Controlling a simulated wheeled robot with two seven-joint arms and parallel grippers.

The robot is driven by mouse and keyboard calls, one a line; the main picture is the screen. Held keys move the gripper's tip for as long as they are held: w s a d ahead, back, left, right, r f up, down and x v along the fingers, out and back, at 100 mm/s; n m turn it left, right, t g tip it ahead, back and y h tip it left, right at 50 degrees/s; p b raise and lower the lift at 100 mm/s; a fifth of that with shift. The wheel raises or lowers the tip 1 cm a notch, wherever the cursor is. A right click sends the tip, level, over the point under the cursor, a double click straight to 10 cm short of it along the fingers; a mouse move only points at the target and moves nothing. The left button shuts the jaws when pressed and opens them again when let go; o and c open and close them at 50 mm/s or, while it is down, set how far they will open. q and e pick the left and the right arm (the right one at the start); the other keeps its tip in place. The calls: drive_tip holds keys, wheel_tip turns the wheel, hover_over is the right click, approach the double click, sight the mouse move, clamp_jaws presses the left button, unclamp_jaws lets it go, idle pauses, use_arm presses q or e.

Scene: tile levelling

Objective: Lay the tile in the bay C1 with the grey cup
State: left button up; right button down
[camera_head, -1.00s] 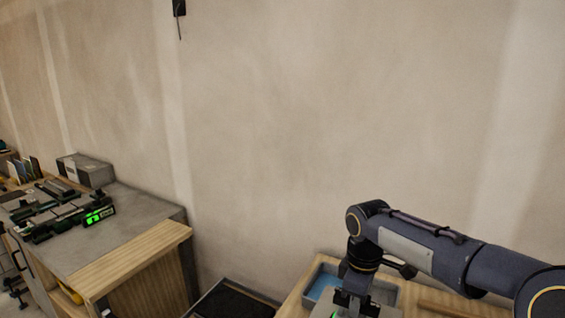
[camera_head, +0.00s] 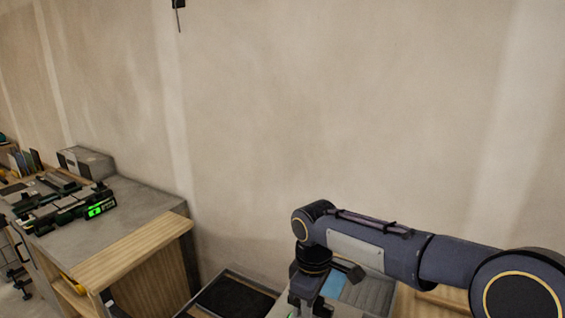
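My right arm comes in from the right, and its gripper (camera_head: 308,310) points down at the bottom edge of the picture. Its fingertips are cut off or hidden, so I cannot tell whether it is open or holds anything. My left gripper is not in view. Grey tiles (camera_head: 70,203) lie in a dark rig on the grey bench at the left, beside a small display with green lit marks (camera_head: 101,208). I cannot make out bay C1 or a grey cup.
The grey bench top (camera_head: 130,220) has free room right of the rig. A grey box (camera_head: 86,161) stands at its back. A black tray (camera_head: 235,299) sits low at bottom centre. A blue-bottomed grey tray (camera_head: 335,287) is partly behind my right arm.

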drive_tip(key=shift+f, duration=0.1)
idle(0.3)
drive_tip(key=shift+d+f+b, duration=0.1)
drive_tip(key=shift+f+b, duration=1.35)
drive_tip(key=shift+f, duration=0.7)
drive_tip(key=shift+f, duration=0.15)
drive_tip(key=shift+f+b, duration=0.95)
drive_tip(key=shift+f, duration=0.5)
drive_tip(key=shift+f+b, duration=0.6)
drive_tip(key=shift+f, duration=0.4)
idle(0.4)
drive_tip(key=c, duration=1.2)
unclamp_jaws()
